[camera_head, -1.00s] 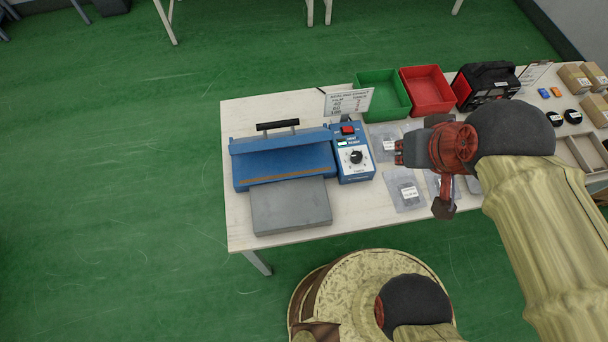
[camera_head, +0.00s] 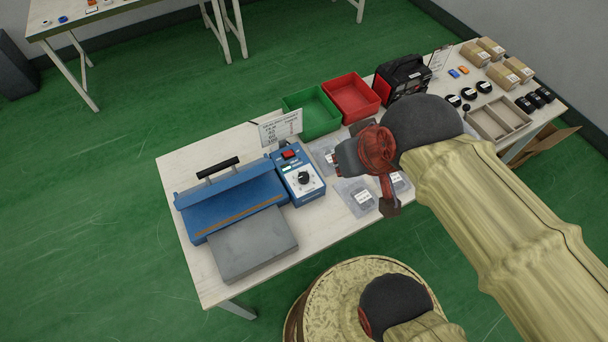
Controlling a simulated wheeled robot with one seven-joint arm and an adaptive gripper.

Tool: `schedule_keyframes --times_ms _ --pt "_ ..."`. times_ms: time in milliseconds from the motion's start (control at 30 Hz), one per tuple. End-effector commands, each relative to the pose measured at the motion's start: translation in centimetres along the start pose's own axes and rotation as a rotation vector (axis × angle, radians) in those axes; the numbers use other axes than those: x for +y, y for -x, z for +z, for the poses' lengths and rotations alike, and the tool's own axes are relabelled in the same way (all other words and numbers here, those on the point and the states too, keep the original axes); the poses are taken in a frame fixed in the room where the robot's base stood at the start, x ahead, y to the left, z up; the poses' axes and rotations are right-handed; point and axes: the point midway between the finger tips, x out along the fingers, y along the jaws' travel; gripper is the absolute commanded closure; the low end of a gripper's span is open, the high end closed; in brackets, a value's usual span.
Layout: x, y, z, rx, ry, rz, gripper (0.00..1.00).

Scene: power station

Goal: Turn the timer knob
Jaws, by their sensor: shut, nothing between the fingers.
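The timer knob (camera_head: 304,178) is a small black dial on a white round scale. It sits on the blue control box (camera_head: 311,195) at the right end of the blue heat sealer (camera_head: 232,202). The box also carries a red switch (camera_head: 289,155). My gripper (camera_head: 335,159) is shut and empty. In the picture it is to the right of the knob and apart from it, over the bags on the table. The knob is in plain view. The fingertips are small and partly hidden by the gripper's body.
A small sign (camera_head: 281,128) stands behind the control box. A green bin (camera_head: 312,111) and a red bin (camera_head: 352,97) stand at the back, with a black and red device (camera_head: 403,77) beside them. Clear bags (camera_head: 355,197) lie below my gripper. Boxes and a divided tray (camera_head: 497,119) are at the right.

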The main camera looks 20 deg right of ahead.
Motion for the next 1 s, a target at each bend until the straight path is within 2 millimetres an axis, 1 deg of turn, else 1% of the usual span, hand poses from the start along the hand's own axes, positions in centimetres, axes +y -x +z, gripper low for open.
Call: schedule_keyframes --times_ms 133,233,300,367,467,567,667,700,767,800,933,1000 --pt "0.0 0.0 0.0 0.000 0.000 0.000 1.00" --pt "-0.1 0.0 0.0 -0.005 0.002 -0.001 0.94" --pt "-0.1 -0.6 0.1 -0.032 0.003 -0.002 0.90" --pt "-0.2 -1.9 0.6 -0.080 0.005 -0.003 0.87" --pt "-0.3 -4.5 1.0 -0.187 0.011 -0.004 0.81" --pt "-0.5 -7.6 0.7 -0.295 0.022 -0.007 0.76" --pt "-0.7 -11.1 0.2 -0.384 0.080 -0.018 0.70" --pt "-0.8 -12.6 0.0 -0.417 0.115 -0.026 0.68" --pt "-0.9 -14.9 -0.2 -0.461 0.178 -0.043 0.64" --pt "-1.0 -16.5 -0.3 -0.486 0.224 -0.056 0.62" --pt "-1.3 -21.5 -0.4 -0.547 0.391 -0.109 0.55" --pt "-1.4 -24.2 -0.4 -0.568 0.495 -0.144 0.54"
